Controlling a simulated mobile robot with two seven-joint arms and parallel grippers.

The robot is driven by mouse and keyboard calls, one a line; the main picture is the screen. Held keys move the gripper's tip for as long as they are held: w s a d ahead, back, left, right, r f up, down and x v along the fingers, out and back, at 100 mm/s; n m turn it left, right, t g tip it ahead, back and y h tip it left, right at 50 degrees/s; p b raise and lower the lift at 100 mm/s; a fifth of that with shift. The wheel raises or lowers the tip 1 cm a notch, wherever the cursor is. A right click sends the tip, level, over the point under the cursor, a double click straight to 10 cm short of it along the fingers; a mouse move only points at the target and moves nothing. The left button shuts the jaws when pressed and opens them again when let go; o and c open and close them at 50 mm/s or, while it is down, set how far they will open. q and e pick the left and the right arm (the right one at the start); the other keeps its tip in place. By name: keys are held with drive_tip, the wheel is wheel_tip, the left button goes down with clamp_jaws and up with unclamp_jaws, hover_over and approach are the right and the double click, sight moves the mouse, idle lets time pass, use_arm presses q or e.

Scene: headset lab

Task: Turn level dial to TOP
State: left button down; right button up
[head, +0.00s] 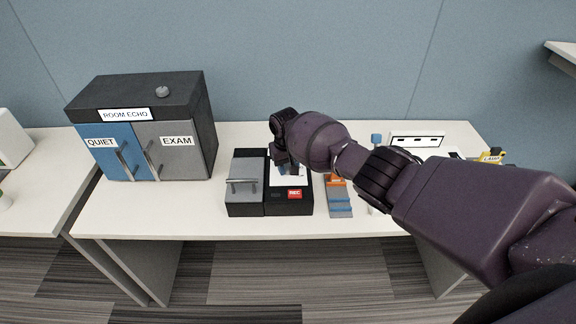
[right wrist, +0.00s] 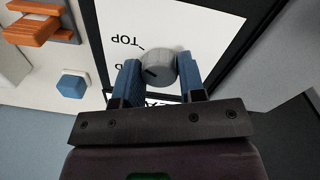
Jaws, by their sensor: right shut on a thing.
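The level dial (right wrist: 158,66) is a round grey knob on a white panel (right wrist: 196,35) in the right wrist view. The word TOP (right wrist: 127,41) is printed upside down beside it, with a short tick. The dial's dark mark sits at its lower left in the picture, not at the TOP tick. Other labels are partly hidden by my fingers. My right gripper (right wrist: 160,82) is shut on the dial, with a blue finger on each side. In the head view my right gripper (head: 284,163) is over the black recorder unit (head: 290,209) and hides the dial. My left gripper is not in view.
A ROOM ECHO cabinet (head: 188,95) with QUIET and EXAM doors stands at the left. An orange-and-blue item (head: 339,200) lies right of the unit. The table front (head: 160,220) is clear.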

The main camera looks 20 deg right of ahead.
sight(286, 167)
drive_tip(key=o, duration=0.9)
drive_tip(key=shift+r, duration=0.15)
drive_tip(key=r, duration=0.7)
drive_tip(key=r+p, duration=0.1)
drive_tip(key=r, duration=0.2)
drive_tip(key=shift+a+r, duration=0.25)
drive_tip(key=shift+r, duration=0.05)
